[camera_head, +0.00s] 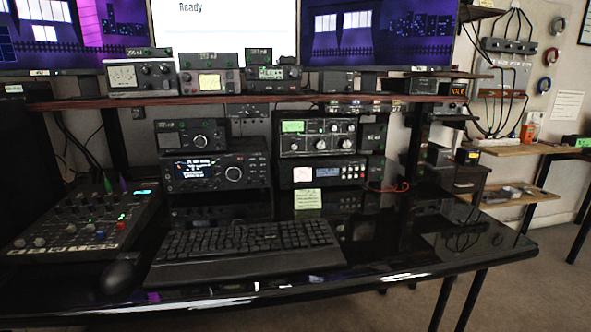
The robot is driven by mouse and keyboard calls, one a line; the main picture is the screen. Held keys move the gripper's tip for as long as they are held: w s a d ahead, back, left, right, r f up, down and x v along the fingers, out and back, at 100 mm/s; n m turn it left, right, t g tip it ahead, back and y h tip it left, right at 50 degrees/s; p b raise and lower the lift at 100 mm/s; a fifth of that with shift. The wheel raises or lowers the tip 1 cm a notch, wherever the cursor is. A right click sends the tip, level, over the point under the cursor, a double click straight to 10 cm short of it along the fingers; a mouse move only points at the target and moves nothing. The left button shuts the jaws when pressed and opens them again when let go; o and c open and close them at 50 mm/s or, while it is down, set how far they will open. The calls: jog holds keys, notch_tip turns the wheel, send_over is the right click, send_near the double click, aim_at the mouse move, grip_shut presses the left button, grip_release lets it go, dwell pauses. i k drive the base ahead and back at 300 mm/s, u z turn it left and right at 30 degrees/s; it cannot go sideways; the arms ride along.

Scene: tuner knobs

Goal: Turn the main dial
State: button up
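A large round dial (233,174) sits on the front right of a black radio unit (215,172) with a small lit display, on the desk behind the keyboard. Another round knob (200,141) is on a smaller unit (185,136) stacked on top of it. Several more knobs show on the unit (318,139) with a green display to the right. Which of these the task calls the main dial is not labelled in view. My gripper does not show in the frame.
A black keyboard (240,250) and a mouse (118,276) lie at the front of the glossy desk (400,262). A mixer (75,228) stands at left. A shelf (230,103) with devices overhangs the radios. Open floor (530,290) lies to the right.

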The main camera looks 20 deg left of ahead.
aim_at(234, 172)
jog(key=z, duration=0.5)
jog(key=i, duration=0.45)
jog(key=u, duration=2.3)
